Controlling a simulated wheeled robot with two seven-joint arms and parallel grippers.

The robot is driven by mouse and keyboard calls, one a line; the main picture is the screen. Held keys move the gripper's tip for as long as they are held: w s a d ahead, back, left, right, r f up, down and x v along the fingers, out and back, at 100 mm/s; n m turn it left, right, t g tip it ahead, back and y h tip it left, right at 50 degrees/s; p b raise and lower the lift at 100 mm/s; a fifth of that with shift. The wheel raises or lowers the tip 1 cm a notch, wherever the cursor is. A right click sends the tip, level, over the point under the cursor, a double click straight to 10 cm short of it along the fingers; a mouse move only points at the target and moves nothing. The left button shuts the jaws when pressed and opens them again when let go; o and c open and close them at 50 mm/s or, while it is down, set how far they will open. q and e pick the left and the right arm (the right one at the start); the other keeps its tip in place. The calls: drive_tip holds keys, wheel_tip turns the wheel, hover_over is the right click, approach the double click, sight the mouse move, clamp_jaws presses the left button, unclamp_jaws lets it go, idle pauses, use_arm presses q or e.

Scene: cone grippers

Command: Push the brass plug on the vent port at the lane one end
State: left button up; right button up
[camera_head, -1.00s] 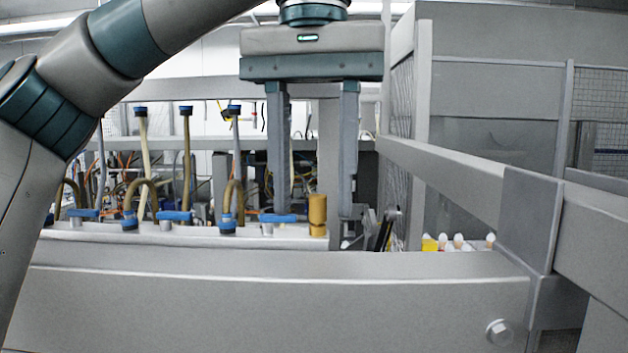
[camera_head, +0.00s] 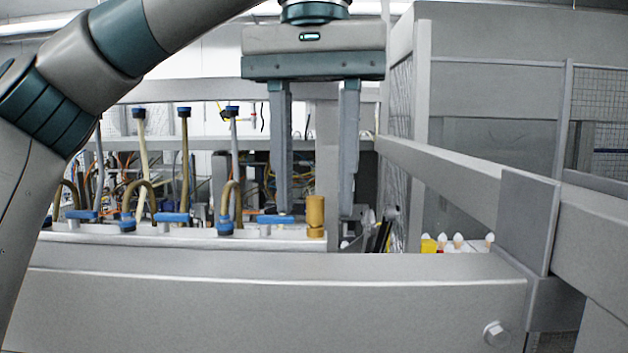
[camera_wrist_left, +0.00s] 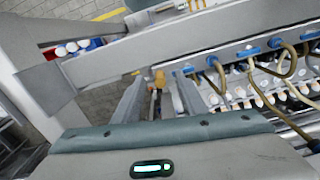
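The brass plug (camera_head: 315,212) stands upright at the right end of the white manifold rail (camera_head: 180,237); the vent port under it is hidden. In the left wrist view the plug (camera_wrist_left: 160,77) shows between the fingertips. My left gripper (camera_head: 316,212) points down and is open, with one finger on each side of the plug in the picture. A gap shows between the plug and each finger. I cannot tell the depth between fingers and plug. My right gripper is not in view.
Several blue valve handles (camera_head: 172,218) and curved brown hoses (camera_head: 141,190) line the rail left of the plug. A wide grey beam (camera_head: 270,300) runs in front. A beam (camera_head: 450,180) and a mesh guard stand right. White-capped items (camera_head: 458,242) sit at right.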

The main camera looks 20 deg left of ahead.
use_arm(q)
drive_tip(key=shift+r+p, duration=0.55)
drive_tip(key=shift+r, duration=1.75)
drive_tip(key=shift+s, duration=0.1)
